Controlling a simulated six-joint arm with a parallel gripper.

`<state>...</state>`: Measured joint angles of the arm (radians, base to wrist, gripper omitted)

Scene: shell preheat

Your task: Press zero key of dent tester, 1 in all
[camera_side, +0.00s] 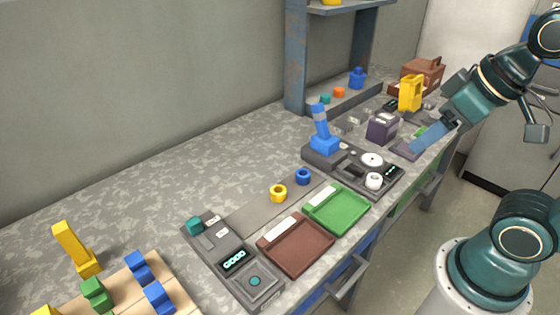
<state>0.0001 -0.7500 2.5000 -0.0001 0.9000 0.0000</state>
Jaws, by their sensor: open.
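Two dark instruments stand on the bench, and I cannot tell for sure which is the dent tester. One (325,157) has a blue upright lever (321,125), a white dial (371,159), a white ring (374,181) and a small lit display. The other (212,234), in front, has a teal block (195,225), flat keys (206,242), a lit display (234,261) and a square plate with a teal round spot (255,281). No key label is readable. My gripper (420,141) is open, pointing down-left near the far instrument's right end, by a dark purple box (382,127).
A brown tray (296,245) and a green tray (337,209) lie between the instruments. Yellow (278,193) and blue (303,176) rings sit behind them. A wooden board (130,285) with coloured blocks is front left. Bare bench lies at left; a shelf post (296,60) stands behind.

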